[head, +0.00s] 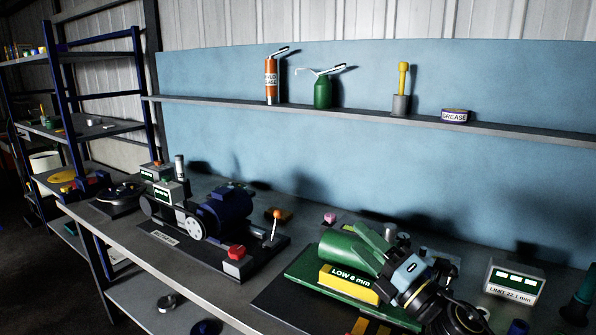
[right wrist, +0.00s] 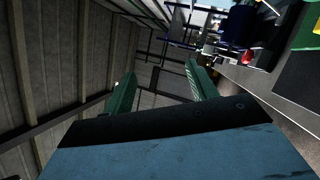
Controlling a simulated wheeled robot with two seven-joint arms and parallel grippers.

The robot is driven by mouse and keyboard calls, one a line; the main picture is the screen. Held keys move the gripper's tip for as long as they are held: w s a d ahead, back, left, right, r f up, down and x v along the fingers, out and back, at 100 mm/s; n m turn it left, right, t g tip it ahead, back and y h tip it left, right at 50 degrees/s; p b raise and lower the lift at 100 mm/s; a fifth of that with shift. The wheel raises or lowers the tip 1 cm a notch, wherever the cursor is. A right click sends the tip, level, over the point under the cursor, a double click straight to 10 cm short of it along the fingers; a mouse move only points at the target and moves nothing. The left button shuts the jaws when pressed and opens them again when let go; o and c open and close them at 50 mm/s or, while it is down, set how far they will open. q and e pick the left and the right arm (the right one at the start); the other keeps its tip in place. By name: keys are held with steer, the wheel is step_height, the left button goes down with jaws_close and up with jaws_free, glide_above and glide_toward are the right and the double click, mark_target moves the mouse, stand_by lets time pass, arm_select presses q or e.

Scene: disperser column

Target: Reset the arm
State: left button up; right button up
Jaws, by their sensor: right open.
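My right gripper (head: 345,236) has a blue-grey body and green fingers. In the head view its arm comes in from the lower right, and the fingers point up and left above the bench, over a yellow block marked "LOW 8 mm" (head: 348,284) on a green plate (head: 303,266). In the right wrist view the two green fingers of the gripper (right wrist: 160,72) stand apart with nothing between them. The gap shows the metal walls and roof beams. My left gripper is not in view.
A blue motor with a belt drive (head: 224,208) stands on the bench (head: 115,235), with a red-topped box (head: 236,262) beside it. A "LIMIT" display box (head: 513,281) is at the right. A wall shelf (head: 350,112) holds an orange grease tube (head: 271,80) and a green oil can (head: 322,93).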

steer(key=s+d+f+m+g+h, duration=0.2)
steer(key=s+d+f+m+h, duration=0.4)
steer(key=f+m, duration=0.4)
steer(key=s+d+f+m+g+h, duration=0.1)
steer(key=s+d+f+m+h, duration=0.25)
steer(key=f+m+h, duration=0.6)
steer(key=s+f+m+g+y, duration=0.1)
steer(key=s+f+m+g, duration=0.2)
steer(key=s, duration=0.5)
steer(key=s+f+m+g, duration=0.2)
steer(key=s+m+g, duration=0.15)
steer(key=s, duration=0.45)
steer(key=s+f+m+g+y, duration=0.1)
steer(key=s+f+m+g, duration=0.2)
steer(key=s, duration=0.5)
step_height(320, 180, down, 30)
steer(key=n+g+b, duration=0.1)
steer(key=g+b, duration=0.1)
steer(key=b, duration=0.3)
arm_select(q)
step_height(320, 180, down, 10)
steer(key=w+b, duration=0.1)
steer(key=b, duration=0.4)
arm_select(e)
steer(key=s+d+f+g, duration=0.1)
steer(key=s+d+f, duration=0.2)
steer(key=s+f, duration=1.4)
step_height(320, 180, down, 2)
steer(key=shift+d+f, duration=0.2)
